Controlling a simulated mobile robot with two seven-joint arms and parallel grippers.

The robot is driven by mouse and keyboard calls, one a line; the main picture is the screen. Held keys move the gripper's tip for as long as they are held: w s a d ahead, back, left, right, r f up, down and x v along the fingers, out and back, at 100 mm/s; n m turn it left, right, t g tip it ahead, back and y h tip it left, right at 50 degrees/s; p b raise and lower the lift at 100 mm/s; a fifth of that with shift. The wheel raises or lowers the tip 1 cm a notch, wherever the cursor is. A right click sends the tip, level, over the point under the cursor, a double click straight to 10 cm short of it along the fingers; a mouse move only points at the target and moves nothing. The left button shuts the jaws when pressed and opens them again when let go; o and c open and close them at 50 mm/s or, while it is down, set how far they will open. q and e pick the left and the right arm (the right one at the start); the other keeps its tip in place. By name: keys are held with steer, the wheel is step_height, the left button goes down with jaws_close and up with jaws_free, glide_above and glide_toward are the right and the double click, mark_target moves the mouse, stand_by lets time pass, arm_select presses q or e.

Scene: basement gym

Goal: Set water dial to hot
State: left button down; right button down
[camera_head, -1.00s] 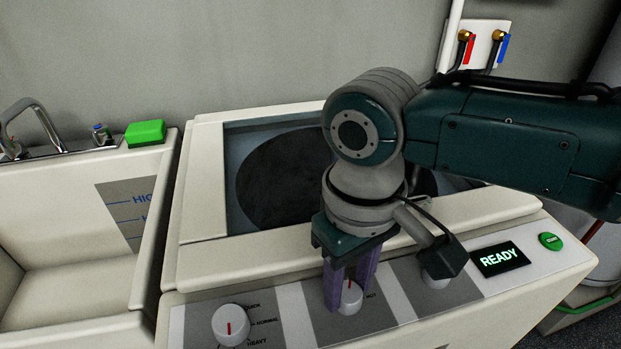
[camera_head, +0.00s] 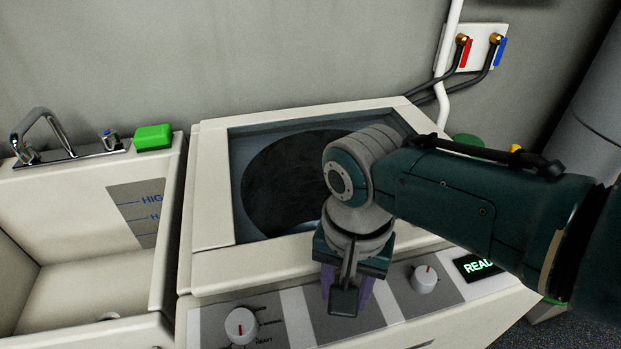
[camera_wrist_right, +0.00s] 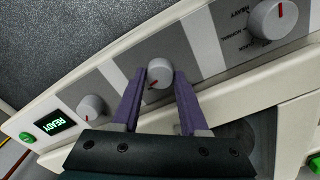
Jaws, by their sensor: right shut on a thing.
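The middle white dial (camera_wrist_right: 159,73) is on the sloping control panel (camera_head: 300,315) of the washer; its red mark shows low on its face in the right wrist view. The purple fingers of my right gripper (camera_wrist_right: 160,76) are shut on it from both sides. In the head view my right gripper (camera_head: 346,290) comes down over the panel and hides this dial. Labels around it cannot be read. Another white dial (camera_head: 424,279) with a red mark is to the right, and one (camera_head: 241,325) with NORMAL and HEAVY labels is to the left. My left gripper is not in view.
A lit READY display (camera_head: 478,265) is at the panel's right end. The washer's open tub (camera_head: 285,180) is behind the panel. A sink (camera_head: 80,285) with a green block (camera_head: 153,137) stands left. Red and blue taps (camera_head: 480,50) are on the wall.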

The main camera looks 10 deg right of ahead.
steer(key=shift+m, duration=1.1)
steer(key=shift+c, duration=2.1)
jaws_free()
steer(key=shift+r+p, duration=0.1)
steer(key=shift+p, duration=0.25)
step_height(320, 180, up, 10)
steer(key=p, duration=0.5)
